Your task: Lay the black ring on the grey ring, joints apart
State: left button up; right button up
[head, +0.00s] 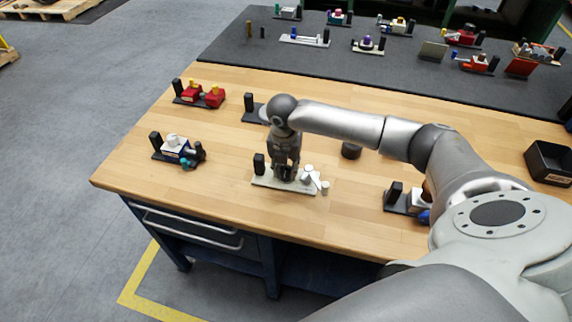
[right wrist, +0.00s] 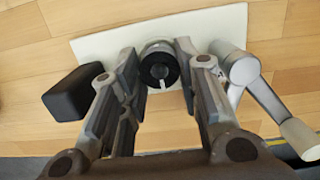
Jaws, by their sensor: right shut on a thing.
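My right gripper (head: 285,174) is low over the pale plate (head: 262,179) near the middle of the table. In the right wrist view its fingers (right wrist: 158,68) are closed on the two sides of a round black ring (right wrist: 148,67). The ring has a small round centre, and a narrow light mark shows at its lower edge. A grey rounded part (right wrist: 156,44) shows just behind it; I cannot tell whether it is the grey ring or whether the two touch. In the head view the gripper hides the rings. My left gripper is not in view.
On the plate stand a black block (right wrist: 80,91) on one side and a grey crank-like part (right wrist: 240,68) on the other, close to the fingers. Other small assemblies (head: 178,149) stand around the wooden table. A black bin (head: 549,162) is at the right.

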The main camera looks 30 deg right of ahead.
aim_at(285, 174)
jog(key=shift+f, duration=0.1)
jog(key=o, duration=0.8)
jog(key=r, duration=0.4)
jog(key=r+b, duration=0.1)
jog(key=r, duration=0.3)
jog(key=s+a+r, duration=0.1)
jog(key=r, duration=0.3)
jog(key=shift+r+b, duration=0.1)
jog(key=shift+b, duration=0.25)
